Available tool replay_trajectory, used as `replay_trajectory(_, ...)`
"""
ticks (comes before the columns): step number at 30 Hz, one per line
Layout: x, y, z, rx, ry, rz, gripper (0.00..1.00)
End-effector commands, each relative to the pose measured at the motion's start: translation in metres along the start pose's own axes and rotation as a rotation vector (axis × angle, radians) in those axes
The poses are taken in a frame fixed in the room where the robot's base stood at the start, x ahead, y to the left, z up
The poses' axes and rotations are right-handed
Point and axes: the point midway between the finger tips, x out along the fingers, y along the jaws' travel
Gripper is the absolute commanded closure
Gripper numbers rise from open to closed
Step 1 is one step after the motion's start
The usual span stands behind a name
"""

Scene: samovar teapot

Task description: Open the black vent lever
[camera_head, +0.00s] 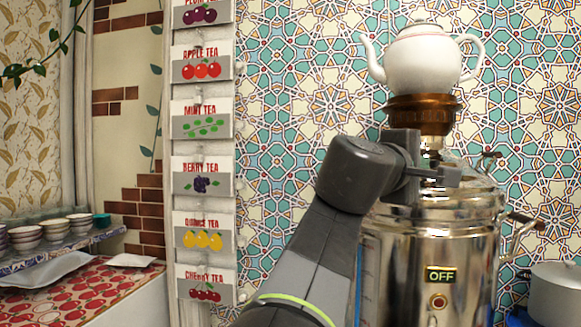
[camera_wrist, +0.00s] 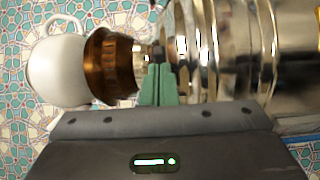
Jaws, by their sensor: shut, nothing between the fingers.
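The polished metal samovar (camera_head: 428,262) stands at the right in the head view and lies sideways across the top of the wrist view (camera_wrist: 235,45). A white teapot (camera_head: 423,55) sits on its brown top ring (camera_head: 422,108). My gripper (camera_head: 452,175) is at the samovar's upper part, below the ring. In the wrist view its green fingers (camera_wrist: 158,72) are together and empty, pointing at the narrow neck between ring and body. A small dark part shows just beyond the fingertips; I cannot tell whether it is the black vent lever or whether the fingers touch it.
The samovar's display (camera_head: 441,275) reads OFF. A side handle (camera_head: 522,228) sticks out at its right, near a metal pot (camera_head: 555,292). Tea signs (camera_head: 203,180) hang on the wall to the left. Several bowls (camera_head: 55,232) stand on a shelf at far left.

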Motion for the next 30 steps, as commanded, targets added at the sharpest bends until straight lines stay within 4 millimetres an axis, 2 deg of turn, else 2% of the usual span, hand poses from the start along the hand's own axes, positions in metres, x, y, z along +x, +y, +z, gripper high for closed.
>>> replay_trajectory(12, 0.013, 0.0, 0.015, 0.0, -0.003, -0.001, 1.0)
replay_trajectory(30, 0.015, 0.001, 0.017, 0.0, -0.004, 0.0, 1.0)
